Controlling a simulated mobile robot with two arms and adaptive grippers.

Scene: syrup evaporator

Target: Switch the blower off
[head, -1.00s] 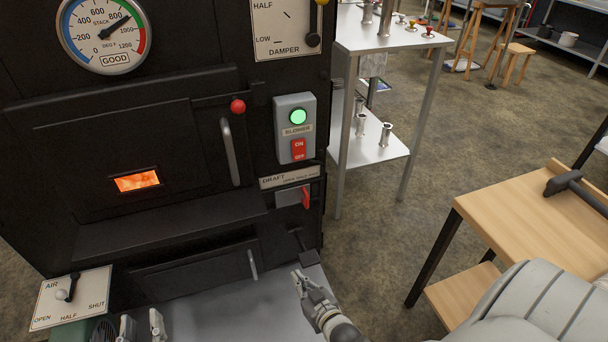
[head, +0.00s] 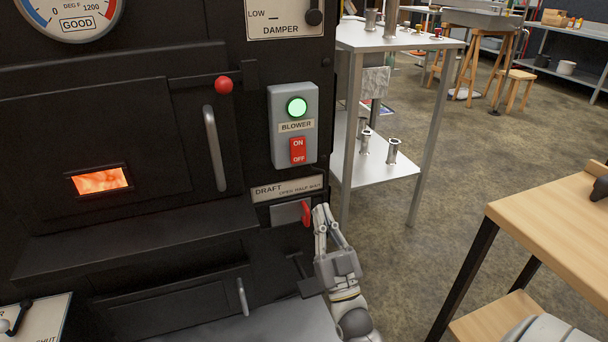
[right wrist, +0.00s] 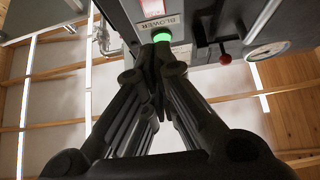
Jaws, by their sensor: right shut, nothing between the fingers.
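The blower switch box (head: 279,133) is a grey box on the black evaporator front, with a lit green lamp (head: 297,107) on top and a red rocker switch (head: 298,150) marked ON and OFF below the BLOWER label. My right gripper (head: 321,208) is shut and empty, pointing up, below and slightly right of the switch box, beside the red draft handle (head: 305,213). In the right wrist view the box shows upside down beyond the shut fingers (right wrist: 157,50), with the green lamp (right wrist: 162,37) partly hidden by their tips. My left gripper is not in view.
A firebox door with a vertical handle (head: 215,148) and a red knob (head: 224,85) is left of the box. A metal shelf table (head: 400,38) stands to the right. A wooden bench (head: 555,225) is at the lower right, with open floor between.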

